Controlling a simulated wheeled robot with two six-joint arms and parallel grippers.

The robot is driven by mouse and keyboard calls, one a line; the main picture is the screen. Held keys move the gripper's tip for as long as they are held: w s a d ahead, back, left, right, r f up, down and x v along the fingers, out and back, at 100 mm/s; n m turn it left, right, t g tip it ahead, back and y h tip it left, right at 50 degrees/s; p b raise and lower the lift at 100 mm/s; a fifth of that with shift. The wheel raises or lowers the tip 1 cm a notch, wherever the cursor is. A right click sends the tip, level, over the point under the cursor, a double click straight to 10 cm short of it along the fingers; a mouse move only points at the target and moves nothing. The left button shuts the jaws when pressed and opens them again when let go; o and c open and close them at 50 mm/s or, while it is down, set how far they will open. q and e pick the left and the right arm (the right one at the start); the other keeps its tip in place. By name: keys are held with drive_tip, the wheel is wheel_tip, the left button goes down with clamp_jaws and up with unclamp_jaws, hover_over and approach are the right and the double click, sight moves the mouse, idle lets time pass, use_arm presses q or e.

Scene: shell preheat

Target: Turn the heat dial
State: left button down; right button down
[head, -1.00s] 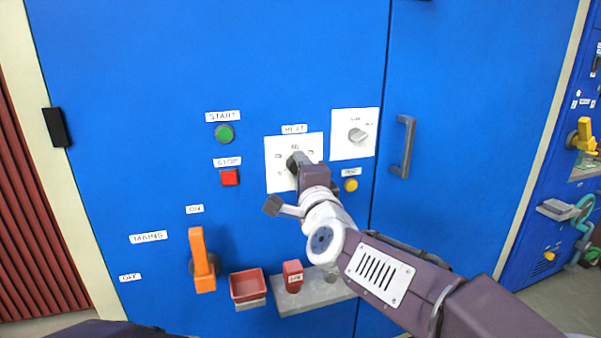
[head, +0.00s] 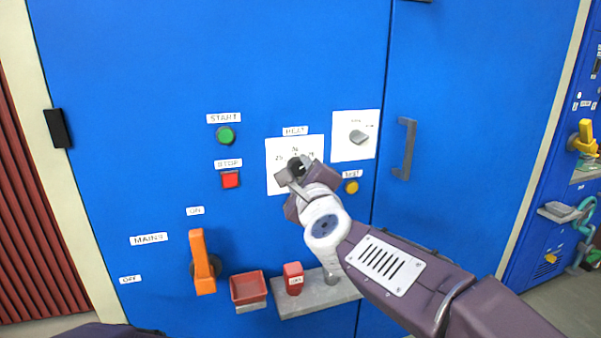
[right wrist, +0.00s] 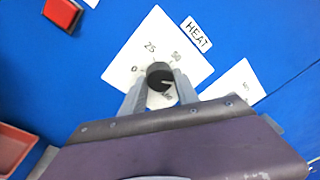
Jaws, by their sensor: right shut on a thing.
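The heat dial is a round black knob (right wrist: 160,74) with a white mark, on a white plate (right wrist: 143,48) labelled HEAT. In the right wrist view the numbers 0, 25 and 50 show around it, and the white mark points to the lower right of that picture. My right gripper (right wrist: 159,90) is shut on the dial, one finger on each side. In the head view my right gripper (head: 297,170) covers much of the dial and the lower part of its plate (head: 274,152). My left gripper is not in view.
A second white plate with a grey knob (head: 358,137) is at the right, above a yellow button (head: 351,187). A green button (head: 225,134), a red button (head: 230,180) and an orange lever (head: 201,262) are at the left. A red tray (head: 248,287) and a red block (head: 293,278) sit below.

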drive_tip(key=shift+f, duration=0.1)
idle(0.3)
drive_tip(key=c, duration=0.9)
unclamp_jaws()
drive_tip(key=s, duration=0.3)
drive_tip(key=s+d+p, duration=0.1)
drive_tip(key=s, duration=0.2)
drive_tip(key=s+p, duration=0.1)
drive_tip(key=s, duration=0.2)
drive_tip(key=shift+d, duration=0.4)
drive_tip(key=shift+w, duration=0.1)
